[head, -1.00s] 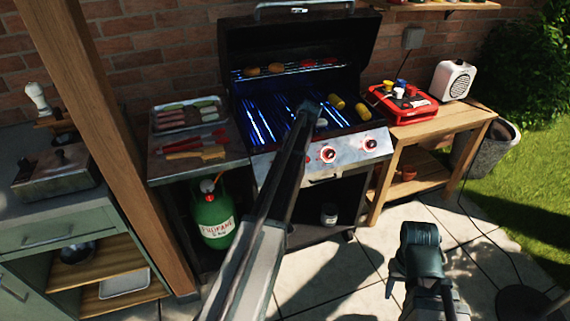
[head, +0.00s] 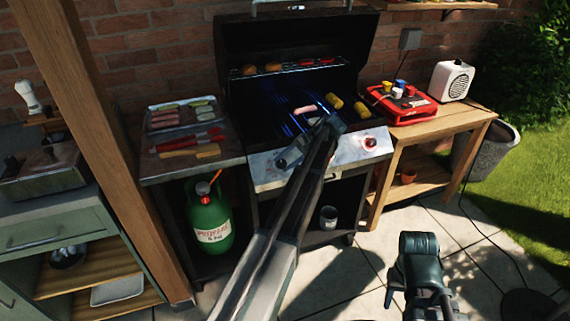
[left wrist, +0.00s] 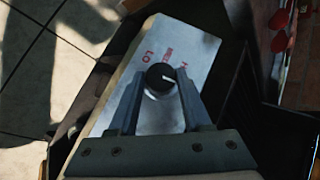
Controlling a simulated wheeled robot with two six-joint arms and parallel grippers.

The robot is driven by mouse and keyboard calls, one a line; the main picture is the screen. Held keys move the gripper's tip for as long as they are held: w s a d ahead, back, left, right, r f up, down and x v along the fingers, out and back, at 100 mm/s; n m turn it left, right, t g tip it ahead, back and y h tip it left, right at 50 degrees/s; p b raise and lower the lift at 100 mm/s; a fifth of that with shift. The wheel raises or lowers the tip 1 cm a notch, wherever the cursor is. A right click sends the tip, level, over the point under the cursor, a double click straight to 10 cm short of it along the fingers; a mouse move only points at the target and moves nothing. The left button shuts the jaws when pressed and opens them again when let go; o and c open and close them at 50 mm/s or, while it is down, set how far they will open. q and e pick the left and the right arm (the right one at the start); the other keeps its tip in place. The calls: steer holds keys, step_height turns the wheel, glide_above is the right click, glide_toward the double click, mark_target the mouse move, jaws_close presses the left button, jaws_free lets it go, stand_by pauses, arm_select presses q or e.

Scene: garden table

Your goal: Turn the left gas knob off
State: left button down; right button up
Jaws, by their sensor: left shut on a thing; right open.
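The grill's steel control panel (head: 350,150) runs along its front. My left arm crosses in front of it. My left gripper (head: 285,160) is at the panel's left part in the head view. In the left wrist view my left gripper (left wrist: 158,92) is shut on a round black knob (left wrist: 160,78), one finger on each side. The knob's white pointer mark points to the right; red lettering with "LO" is beside it, and no lit ring shows around it. In the head view this knob is hidden by the gripper. My right gripper (head: 418,245) is open and empty, low at the right.
A green propane bottle (head: 209,218) stands below the side shelf. A red case (head: 405,103) sits on the wooden table (head: 450,125).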

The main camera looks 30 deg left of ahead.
stand_by(0.4)
arm_select(q)
steer(key=shift+c, duration=1.8)
jaws_free()
steer(key=p+v, duration=1)
steer(key=v, duration=0.3)
steer(key=shift+d+r, duration=0.2)
steer(key=shift+d, duration=0.15)
